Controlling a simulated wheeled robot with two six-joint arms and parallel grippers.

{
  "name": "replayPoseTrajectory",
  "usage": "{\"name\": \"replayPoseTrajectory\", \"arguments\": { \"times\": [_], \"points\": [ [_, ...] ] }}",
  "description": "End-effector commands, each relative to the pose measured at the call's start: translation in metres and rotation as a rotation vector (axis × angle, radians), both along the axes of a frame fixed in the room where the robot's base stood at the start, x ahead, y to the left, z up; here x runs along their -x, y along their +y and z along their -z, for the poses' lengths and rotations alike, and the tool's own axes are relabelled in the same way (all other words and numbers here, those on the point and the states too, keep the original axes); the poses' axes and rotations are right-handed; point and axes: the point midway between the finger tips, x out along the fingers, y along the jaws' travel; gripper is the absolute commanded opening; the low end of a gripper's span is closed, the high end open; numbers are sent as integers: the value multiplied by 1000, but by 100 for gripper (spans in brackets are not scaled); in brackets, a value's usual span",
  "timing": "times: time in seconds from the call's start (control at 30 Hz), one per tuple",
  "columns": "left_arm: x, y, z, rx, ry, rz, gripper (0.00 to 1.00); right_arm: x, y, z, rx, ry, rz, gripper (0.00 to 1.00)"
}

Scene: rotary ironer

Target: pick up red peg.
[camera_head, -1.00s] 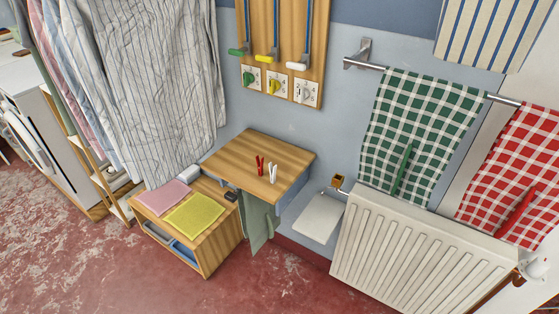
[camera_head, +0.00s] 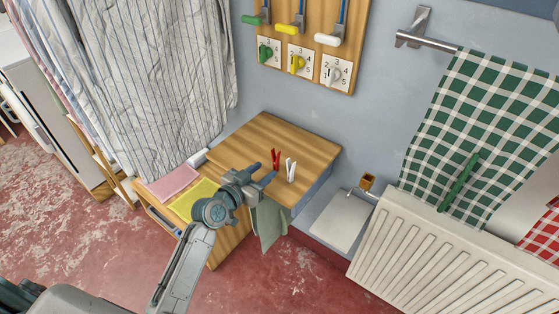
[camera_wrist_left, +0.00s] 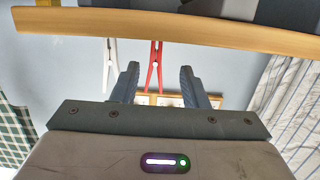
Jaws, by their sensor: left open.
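The red peg (camera_head: 276,160) stands upright on the wooden table top (camera_head: 258,135), just left of a white peg (camera_head: 291,170). My left gripper (camera_head: 262,173) is open and empty at the table's front edge, pointing toward the red peg. In the left wrist view, which is upside down, the red peg (camera_wrist_left: 154,66) shows between the two open fingers, apart from both. The white peg (camera_wrist_left: 109,66) shows there outside the fingers, to the left. My right gripper is not in view.
Pink (camera_head: 172,183) and yellow (camera_head: 195,200) cloths lie on a low cabinet at the left. A striped cloth (camera_head: 140,80) hangs behind it. A white radiator (camera_head: 450,250) stands at the right. The table's back is clear.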

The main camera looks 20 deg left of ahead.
Motion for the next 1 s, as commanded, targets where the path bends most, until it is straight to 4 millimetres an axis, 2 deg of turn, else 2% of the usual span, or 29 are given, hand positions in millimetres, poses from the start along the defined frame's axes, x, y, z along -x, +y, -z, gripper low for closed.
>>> {"name": "replayPoseTrajectory", "arguments": {
  "times": [0.17, 0.37, 0.5, 0.77, 0.8, 1.0],
  "points": [
    [-12, -6, 1, 1, 0, 0, 40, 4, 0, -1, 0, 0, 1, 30],
    [-37, -21, 1, 4, 2, 0, 40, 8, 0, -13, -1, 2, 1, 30],
    [-52, -26, 6, 1, 1, 0, 40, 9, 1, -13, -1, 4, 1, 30],
    [-56, -27, 8, 0, 1, 0, 40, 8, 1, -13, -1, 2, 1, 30],
    [-56, -27, 8, 0, 1, 0, 38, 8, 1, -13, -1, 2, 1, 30],
    [-55, -27, 8, -1, 2, 0, 0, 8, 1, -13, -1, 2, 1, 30]
  ]
}}
